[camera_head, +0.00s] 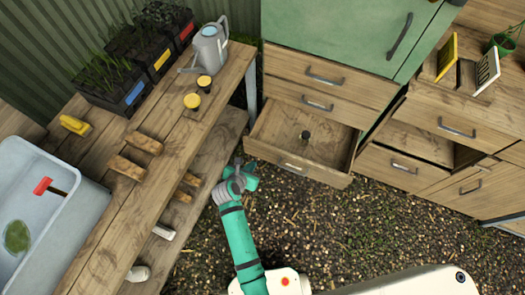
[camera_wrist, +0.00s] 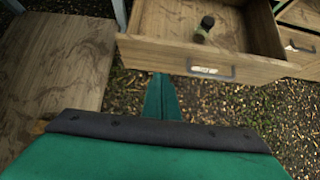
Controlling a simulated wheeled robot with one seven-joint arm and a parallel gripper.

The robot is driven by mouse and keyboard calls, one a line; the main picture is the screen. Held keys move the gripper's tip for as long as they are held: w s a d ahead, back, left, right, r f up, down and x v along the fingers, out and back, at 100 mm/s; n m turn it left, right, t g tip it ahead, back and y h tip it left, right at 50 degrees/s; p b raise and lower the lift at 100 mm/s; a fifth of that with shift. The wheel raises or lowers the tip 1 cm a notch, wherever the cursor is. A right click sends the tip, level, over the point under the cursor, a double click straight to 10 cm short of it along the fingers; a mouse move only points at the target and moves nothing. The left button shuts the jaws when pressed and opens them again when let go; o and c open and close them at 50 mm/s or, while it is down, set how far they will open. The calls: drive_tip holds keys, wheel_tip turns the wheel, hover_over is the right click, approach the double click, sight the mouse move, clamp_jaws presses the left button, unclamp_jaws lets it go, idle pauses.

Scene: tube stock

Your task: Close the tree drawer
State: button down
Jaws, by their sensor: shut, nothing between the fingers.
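One wooden drawer (camera_head: 263,125) under the green cabinet is pulled well out, and a small dark bottle-like object (camera_head: 305,135) stands inside it. Its front (camera_wrist: 262,69) has a metal handle (camera_wrist: 211,70) with a pale label behind it; I cannot read a tree on it. My gripper (camera_head: 252,178) is low in front of the drawer's left front corner. In the wrist view my gripper (camera_wrist: 162,82) is shut and empty, its tips pointing at the drawer front left of the handle. A strip of ground shows between them there; I cannot tell the exact gap.
A wooden bench (camera_head: 140,190) with a lower shelf (camera_head: 215,150) stands close on the left. A drawer (camera_head: 400,167) in the right cabinet (camera_head: 420,115) also stands out somewhat. Gravel ground (camera_head: 330,220) in front of the drawers is clear.

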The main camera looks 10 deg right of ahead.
sight(265, 148)
drive_tip(key=x, duration=0.4)
drive_tip(key=w+r+x, duration=0.1)
drive_tip(key=x, duration=0.3)
drive_tip(key=d+x, duration=0.1)
drive_tip(key=x, duration=0.3)
drive_tip(key=shift+w+r, duration=0.3)
drive_tip(key=shift+w, duration=0.05)
drive_tip(key=shift+w+d, duration=0.25)
drive_tip(key=shift+w, duration=0.05)
